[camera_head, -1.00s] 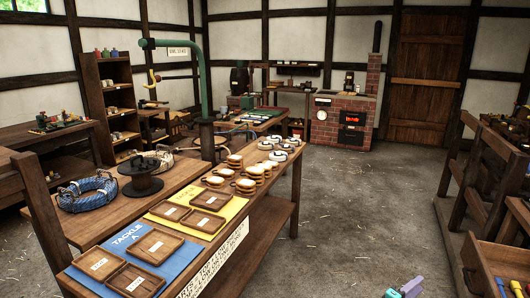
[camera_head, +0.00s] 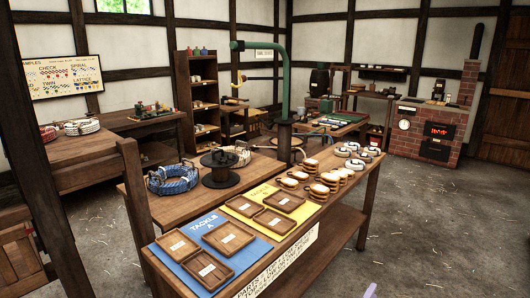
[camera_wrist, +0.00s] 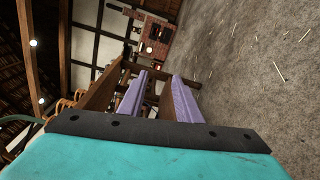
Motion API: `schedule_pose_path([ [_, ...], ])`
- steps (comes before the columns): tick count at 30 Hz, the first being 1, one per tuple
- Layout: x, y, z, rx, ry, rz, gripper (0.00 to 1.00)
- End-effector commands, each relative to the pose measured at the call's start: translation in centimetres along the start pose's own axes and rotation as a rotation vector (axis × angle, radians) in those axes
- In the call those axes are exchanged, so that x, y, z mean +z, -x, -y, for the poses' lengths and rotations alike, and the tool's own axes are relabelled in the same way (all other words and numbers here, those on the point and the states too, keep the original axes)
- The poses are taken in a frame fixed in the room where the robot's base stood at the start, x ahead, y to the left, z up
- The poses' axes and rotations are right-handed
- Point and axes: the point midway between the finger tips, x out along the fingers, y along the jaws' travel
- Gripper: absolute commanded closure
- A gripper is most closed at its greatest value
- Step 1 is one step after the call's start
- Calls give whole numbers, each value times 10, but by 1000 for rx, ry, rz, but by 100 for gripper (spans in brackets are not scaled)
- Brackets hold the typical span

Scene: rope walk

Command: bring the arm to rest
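My gripper (camera_wrist: 160,82) shows in the wrist view as two purple fingers above a dark plate and a teal body. The fingers stand apart with a gap between them, and nothing is held. The wrist view is tilted on its side, with grey floor to the right of the fingers and wooden beams close by on the left. In the head view only a small purple tip of my gripper (camera_head: 370,290) shows at the bottom edge, right of the long bench (camera_head: 330,187). The rest of my arm is out of that view.
The bench bears a blue mat (camera_head: 193,223) and a yellow mat (camera_head: 236,202) with wooden trays, several wooden blocks and a blue rope coil (camera_head: 173,180). A brick stove (camera_head: 400,145) stands at the back right. Bare floor (camera_head: 440,225) lies right of the bench.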

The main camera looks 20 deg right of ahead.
Motion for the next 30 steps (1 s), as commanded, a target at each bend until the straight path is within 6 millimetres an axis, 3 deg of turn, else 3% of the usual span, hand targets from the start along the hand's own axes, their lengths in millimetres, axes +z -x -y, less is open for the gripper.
schedule_pose_path([
  [1, -25, 10, 1, -15, -5, -53, 69],
  [6, -98, 45, 15, -83, -32, -221, 69],
  [11, -162, 88, 33, -176, -63, -378, 69],
  [15, -212, 134, 53, -281, -89, -508, 69],
  [21, -266, 210, 87, -478, -119, -663, 69],
  [24, -284, 253, 108, -600, -128, -720, 69],
  [30, -297, 338, 150, -875, -130, -767, 69],
])
